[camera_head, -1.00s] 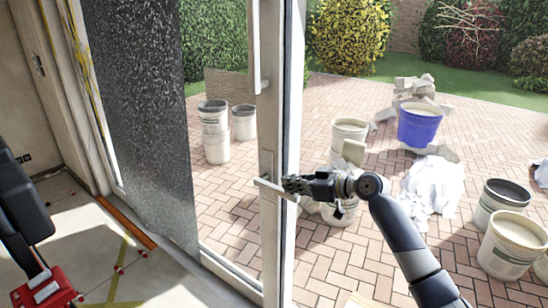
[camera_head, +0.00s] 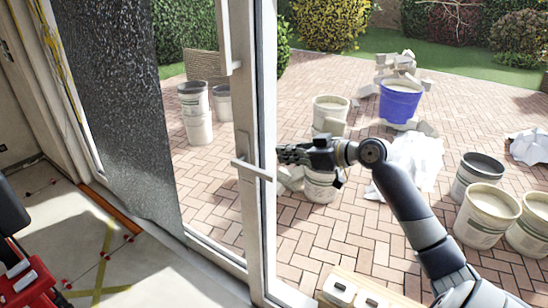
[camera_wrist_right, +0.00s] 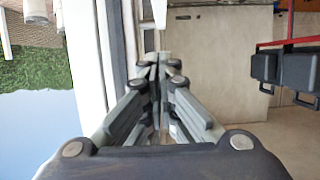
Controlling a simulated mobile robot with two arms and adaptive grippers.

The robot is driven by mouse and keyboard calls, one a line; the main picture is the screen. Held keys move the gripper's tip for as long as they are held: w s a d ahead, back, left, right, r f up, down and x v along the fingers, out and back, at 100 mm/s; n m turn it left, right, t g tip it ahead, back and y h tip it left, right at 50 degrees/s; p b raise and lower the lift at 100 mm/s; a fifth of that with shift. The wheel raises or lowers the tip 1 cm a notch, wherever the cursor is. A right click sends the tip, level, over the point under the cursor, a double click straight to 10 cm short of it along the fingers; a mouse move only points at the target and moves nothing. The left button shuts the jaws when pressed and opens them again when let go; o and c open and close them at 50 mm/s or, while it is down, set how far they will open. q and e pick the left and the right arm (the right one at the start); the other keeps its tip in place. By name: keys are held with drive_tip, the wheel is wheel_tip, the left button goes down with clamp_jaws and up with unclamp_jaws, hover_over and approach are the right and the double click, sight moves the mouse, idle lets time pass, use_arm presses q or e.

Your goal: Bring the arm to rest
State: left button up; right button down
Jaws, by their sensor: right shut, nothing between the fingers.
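My right gripper (camera_head: 284,154) reaches in from the lower right in the head view. It is shut and holds nothing. Its tip is close to the white door frame, to the right of the door handle (camera_head: 252,168). The head view does not clearly show whether it touches the frame. In the right wrist view the fingers (camera_wrist_right: 160,62) are closed together, pointing along the white frame. My left gripper is not in view.
The open glass door (camera_head: 205,215) stands on the left. Outside, a blue bucket (camera_head: 400,101), several pale buckets (camera_head: 487,215) and white crumpled sheeting (camera_head: 415,160) stand on brick paving (camera_head: 330,235). A wooden tray (camera_head: 345,278) is at the bottom.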

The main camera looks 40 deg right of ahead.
drive_tip(key=s+a+f+g+h, duration=0.15)
drive_tip(key=s+a+f, duration=0.25)
drive_tip(key=f, duration=0.4)
drive_tip(key=s+a+f+g, duration=0.3)
drive_tip(key=s+a+f, duration=0.15)
drive_tip(key=f, duration=0.25)
drive_tip(key=s+a+f+g, duration=0.25)
drive_tip(key=s+f, duration=0.25)
drive_tip(key=f, duration=0.3)
drive_tip(key=s+a+f+m+g+h, duration=0.1)
drive_tip(key=s+a+f+g, duration=0.15)
drive_tip(key=s+a, duration=0.5)
drive_tip(key=s+a+f+m+g+h, duration=0.1)
drive_tip(key=s+a+f+h, duration=0.1)
drive_tip(key=s+a+f, duration=0.5)
drive_tip(key=s+d+f, duration=0.1)
drive_tip(key=s+f, duration=0.1)
drive_tip(key=f, duration=0.9)
drive_tip(key=s+f, duration=0.2)
drive_tip(key=f, duration=0.9)
drive_tip(key=s+d+f+g, duration=0.2)
drive_tip(key=s+d+f, duration=0.1)
drive_tip(key=s+f, duration=1.3)
drive_tip(key=shift+s+f+n+b, duration=0.3)
drive_tip(key=shift+s+f+b, duration=0.05)
drive_tip(key=shift+s+f, duration=0.1)
drive_tip(key=shift+s+d, duration=0.1)
drive_tip(key=shift+s, duration=0.05)
